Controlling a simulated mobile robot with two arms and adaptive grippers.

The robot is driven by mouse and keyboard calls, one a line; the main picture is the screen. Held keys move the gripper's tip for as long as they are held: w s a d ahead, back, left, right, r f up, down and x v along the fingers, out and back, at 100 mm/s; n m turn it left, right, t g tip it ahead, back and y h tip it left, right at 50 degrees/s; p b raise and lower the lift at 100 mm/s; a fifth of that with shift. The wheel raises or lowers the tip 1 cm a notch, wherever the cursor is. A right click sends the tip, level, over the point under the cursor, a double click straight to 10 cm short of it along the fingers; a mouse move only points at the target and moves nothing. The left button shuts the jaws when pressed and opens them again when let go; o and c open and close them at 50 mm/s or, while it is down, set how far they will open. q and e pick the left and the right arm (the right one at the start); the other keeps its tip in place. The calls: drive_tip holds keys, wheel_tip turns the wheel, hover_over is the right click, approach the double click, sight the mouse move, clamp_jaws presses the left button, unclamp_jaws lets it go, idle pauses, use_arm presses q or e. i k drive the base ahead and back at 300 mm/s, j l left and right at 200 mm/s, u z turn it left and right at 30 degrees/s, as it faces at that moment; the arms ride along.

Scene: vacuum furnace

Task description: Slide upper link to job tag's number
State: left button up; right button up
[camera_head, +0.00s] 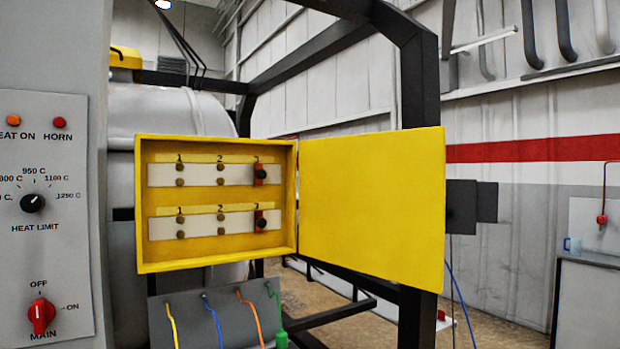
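An open yellow box (145,205) holds two rows of brass studs on white strips. The columns are marked 1, 2 and a third figure, likely 3. The upper link (260,174), red with a black knob, sits upright at the third column of the upper row. A similar lower link (261,221) sits at the third column of the lower row. I cannot make out a job tag or its number. Neither of my grippers is in view.
The box's yellow door (370,210) stands wide open to the right. A grey control panel (38,260) with dials is at the left. Below the box, a grey panel (190,315) carries several coloured leads. A dark frame post (419,110) stands behind the door.

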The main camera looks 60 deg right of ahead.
sight(260, 173)
drive_tip(key=z, duration=1.8)
